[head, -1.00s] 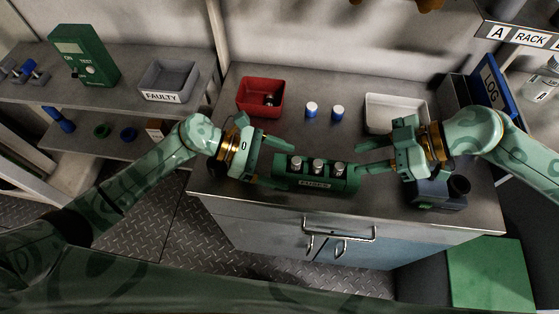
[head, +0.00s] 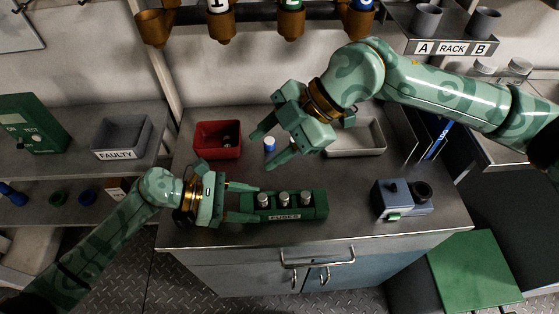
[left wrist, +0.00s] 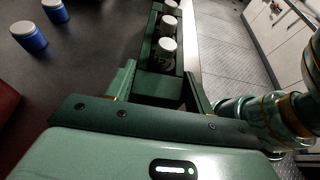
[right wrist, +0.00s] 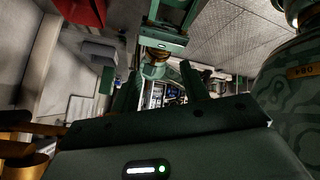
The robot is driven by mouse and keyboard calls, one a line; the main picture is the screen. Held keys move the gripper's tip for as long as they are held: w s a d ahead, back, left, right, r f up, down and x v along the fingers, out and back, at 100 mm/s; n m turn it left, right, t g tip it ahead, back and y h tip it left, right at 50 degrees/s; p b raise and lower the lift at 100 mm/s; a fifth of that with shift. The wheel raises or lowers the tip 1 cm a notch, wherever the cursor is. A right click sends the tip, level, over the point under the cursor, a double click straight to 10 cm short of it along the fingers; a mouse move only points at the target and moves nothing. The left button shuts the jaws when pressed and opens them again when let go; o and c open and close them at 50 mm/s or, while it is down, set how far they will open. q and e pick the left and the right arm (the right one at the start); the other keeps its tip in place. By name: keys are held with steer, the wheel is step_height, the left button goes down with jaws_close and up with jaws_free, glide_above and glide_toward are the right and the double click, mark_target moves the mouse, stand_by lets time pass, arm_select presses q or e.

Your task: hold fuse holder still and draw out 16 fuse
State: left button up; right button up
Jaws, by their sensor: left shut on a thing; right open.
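The fuse holder (head: 285,213), a green block labelled FUSES, lies near the front edge of the bench. Several silver-capped fuses (head: 284,198) stand upright in it; they also show in the left wrist view (left wrist: 166,47). I cannot read for certain which is the 16. My left gripper (head: 245,202) is shut on the left end of the holder; its fingers straddle that end in the left wrist view (left wrist: 158,92). My right gripper (head: 266,151) is open and empty, behind and above the holder. A blue fuse with a white cap (head: 269,145) shows between its fingers in the head view.
A red bin (head: 218,140) and a pale tray (head: 355,138) stand at the back. A blue-grey device (head: 401,198) sits right of the holder. Two blue fuses (left wrist: 28,38) stand on the bench. Holsters hang above (head: 222,25). A FAULTY bin (head: 122,138) is on the left shelf.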

steer(key=s+a+n+h, duration=0.1)
steer(key=a+n+h, duration=0.1)
steer(key=h, duration=0.1)
arm_select(q)
steer(key=shift+a, duration=0.1)
arm_select(e)
steer(key=t+h, duration=0.1)
steer(key=h, duration=0.5)
glide_toward(284, 196)
step_height(284, 196, down, 9)
steer(key=shift+d+f, duration=0.1)
jaws_close()
